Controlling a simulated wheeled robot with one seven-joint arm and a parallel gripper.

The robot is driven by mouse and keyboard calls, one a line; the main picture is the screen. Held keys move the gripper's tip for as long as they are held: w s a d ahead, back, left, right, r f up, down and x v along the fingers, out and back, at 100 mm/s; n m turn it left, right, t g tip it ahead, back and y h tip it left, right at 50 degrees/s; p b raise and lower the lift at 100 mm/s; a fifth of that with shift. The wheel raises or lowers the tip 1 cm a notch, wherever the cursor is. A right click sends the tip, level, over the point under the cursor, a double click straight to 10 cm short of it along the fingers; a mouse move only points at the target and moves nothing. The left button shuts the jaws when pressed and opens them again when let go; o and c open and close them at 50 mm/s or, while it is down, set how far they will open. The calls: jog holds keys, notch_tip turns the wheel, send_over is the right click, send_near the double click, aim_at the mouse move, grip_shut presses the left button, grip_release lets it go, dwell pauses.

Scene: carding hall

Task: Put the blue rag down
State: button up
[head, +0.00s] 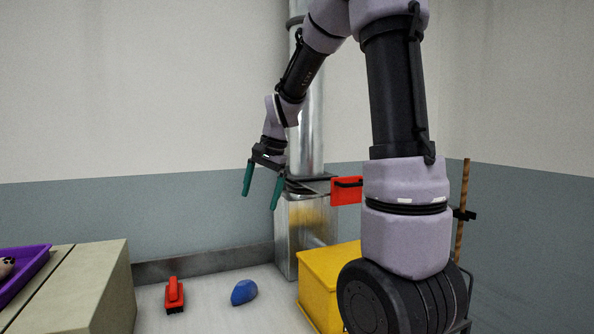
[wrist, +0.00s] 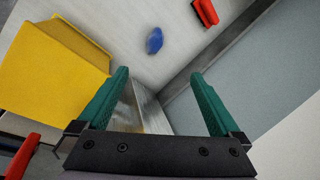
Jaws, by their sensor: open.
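The blue rag (head: 244,292) lies crumpled on the pale floor, between a red brush and a yellow box in the head view. It also shows in the wrist view (wrist: 154,40), above and beyond the fingertips. My gripper (head: 261,192) is open, with its two green fingers apart and nothing between them. It is well above the floor, up near the wall and the metal duct, and apart from the rag. The wrist view shows the open fingers (wrist: 160,82) too.
A red brush (head: 174,296) lies on the floor left of the rag. A yellow box (head: 328,275) stands right of it. A metal duct (head: 306,230) rises behind. A bench (head: 100,290) with a purple tray (head: 30,272) is at left. Floor around the rag is clear.

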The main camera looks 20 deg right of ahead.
jog(key=s+r+n+t, duration=0.1)
jog(key=s+r, duration=0.2)
jog(key=s, duration=0.3)
jog(key=s+d+r+n+t, duration=0.1)
jog(key=s+r+n+t, duration=0.1)
jog(key=s, duration=0.5)
jog(key=s+d+r+n+t, duration=0.1)
jog(key=s+r+n, duration=0.1)
jog(key=s+r, duration=0.2)
jog(key=s, duration=0.3)
jog(key=shift+s+r, duration=0.25)
jog(key=shift+r, duration=0.05)
